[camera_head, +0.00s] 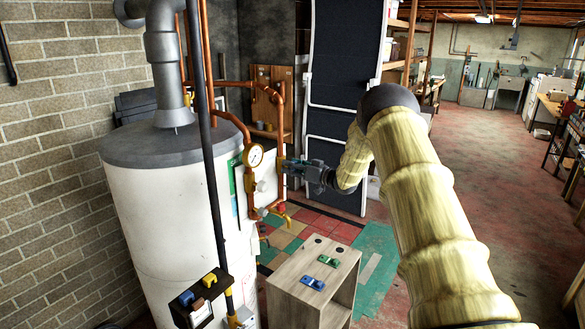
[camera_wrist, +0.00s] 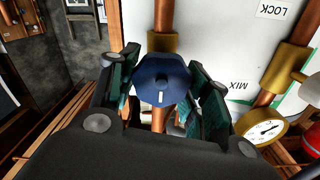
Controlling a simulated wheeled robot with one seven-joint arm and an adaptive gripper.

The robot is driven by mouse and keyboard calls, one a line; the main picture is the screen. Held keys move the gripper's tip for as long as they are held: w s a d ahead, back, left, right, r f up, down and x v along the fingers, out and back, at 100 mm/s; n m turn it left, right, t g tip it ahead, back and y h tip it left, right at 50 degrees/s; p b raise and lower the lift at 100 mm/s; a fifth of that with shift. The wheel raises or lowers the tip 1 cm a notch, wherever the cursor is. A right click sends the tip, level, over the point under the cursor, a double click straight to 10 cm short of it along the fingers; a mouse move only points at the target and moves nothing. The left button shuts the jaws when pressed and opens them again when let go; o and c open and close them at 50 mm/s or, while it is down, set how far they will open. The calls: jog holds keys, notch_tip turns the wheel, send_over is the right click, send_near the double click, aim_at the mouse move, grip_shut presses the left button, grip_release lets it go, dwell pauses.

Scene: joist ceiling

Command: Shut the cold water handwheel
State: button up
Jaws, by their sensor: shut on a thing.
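A blue handwheel (camera_wrist: 163,80) with a short white mark on its face sits on a brass valve on a vertical copper pipe in the wrist view. The mark stands upright in that view. My gripper (camera_wrist: 162,92) has one dark green finger pad on each side of the handwheel and is shut on it. In the head view my gripper (camera_head: 286,167) reaches left to the copper piping beside the white water heater (camera_head: 150,220). It hides the blue handwheel there.
A dial gauge (camera_head: 253,155), a white knob (camera_head: 263,186) and a red handle (camera_head: 281,208) are on the pipes close by. A black pipe (camera_head: 208,150) rises before the heater. A wooden cabinet (camera_head: 318,258) with toy cars stands below. Floor at right is open.

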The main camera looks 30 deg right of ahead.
jog(key=shift+f, duration=0.1)
jog(key=o, duration=1)
jog(key=shift+d, duration=0.1)
jog(key=v, duration=1.2)
